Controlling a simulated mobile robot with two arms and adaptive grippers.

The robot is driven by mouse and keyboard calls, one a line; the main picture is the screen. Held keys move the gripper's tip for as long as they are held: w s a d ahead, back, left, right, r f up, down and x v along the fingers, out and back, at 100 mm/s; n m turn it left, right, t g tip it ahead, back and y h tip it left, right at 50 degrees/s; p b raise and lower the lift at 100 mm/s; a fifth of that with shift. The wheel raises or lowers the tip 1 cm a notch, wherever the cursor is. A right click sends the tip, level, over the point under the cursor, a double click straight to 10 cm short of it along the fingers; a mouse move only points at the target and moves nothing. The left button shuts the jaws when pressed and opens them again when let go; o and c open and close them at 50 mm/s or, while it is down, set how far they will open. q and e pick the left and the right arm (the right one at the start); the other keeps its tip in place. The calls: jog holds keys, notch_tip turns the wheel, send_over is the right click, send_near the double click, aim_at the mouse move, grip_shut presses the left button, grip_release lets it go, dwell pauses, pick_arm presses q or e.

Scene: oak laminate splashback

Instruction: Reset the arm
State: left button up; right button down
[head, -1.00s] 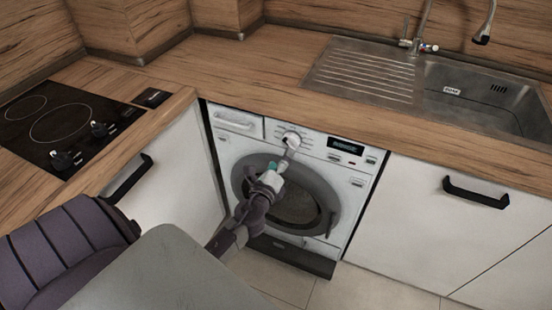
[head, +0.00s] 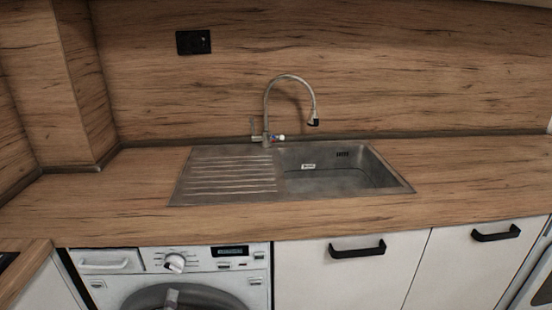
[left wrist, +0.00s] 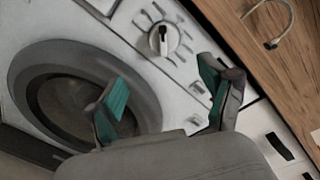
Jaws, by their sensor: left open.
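My left gripper (left wrist: 166,82) shows in the left wrist view with its two teal-padded fingers spread wide and nothing between them. Beyond it is the white washing machine (left wrist: 178,98), with its round dial (left wrist: 163,39) and dark round door (left wrist: 75,90). The fingers appear apart from the dial. In the head view the washing machine (head: 215,262) is at the bottom left, its dial (head: 174,262) uncovered. A small grey piece shows before its door at the lower edge; I cannot tell what it is. My right gripper is in neither view.
A wooden worktop (head: 110,215) runs above the washing machine and white cupboards (head: 340,280) with black handles. A steel sink (head: 350,185) with a tall curved tap (head: 290,78) is set into it. A black socket (head: 193,42) is on the splashback. The worktop is otherwise clear.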

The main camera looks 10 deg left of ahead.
pick_arm(q)
jog(key=s+d+f+n+g+h, duration=0.1)
jog(key=s+d+f+n+g, duration=0.3)
jog(key=f, duration=0.6)
jog(key=s+f+n+g+h+p, duration=0.1)
jog(key=s+f+n+g, duration=0.1)
jog(key=s+f, duration=0.6)
jog(key=s+d+f+n+g+h, duration=0.1)
jog(key=s+d+f+n+g, duration=0.15)
jog(key=f, duration=0.95)
jog(key=s+d+f+n+g, duration=0.1)
jog(key=s+f+n+g, duration=0.1)
jog(key=s, duration=0.7)
jog(key=s+d+f+n+g+h, duration=0.1)
jog(key=s+f+n+g, duration=0.1)
jog(key=s+f+n, duration=0.3)
jog(key=s+d+f+n+g+p, duration=0.1)
jog(key=s+f, duration=0.5)
jog(key=s, duration=0.6)
jog(key=shift+s+d+f+n+g+h, duration=0.25)
jog(key=shift+s+d+n+g+h, duration=0.25)
jog(key=shift+n+g, duration=0.6)
jog(key=shift+w+d, duration=0.1)
jog(key=shift+w, duration=0.1)
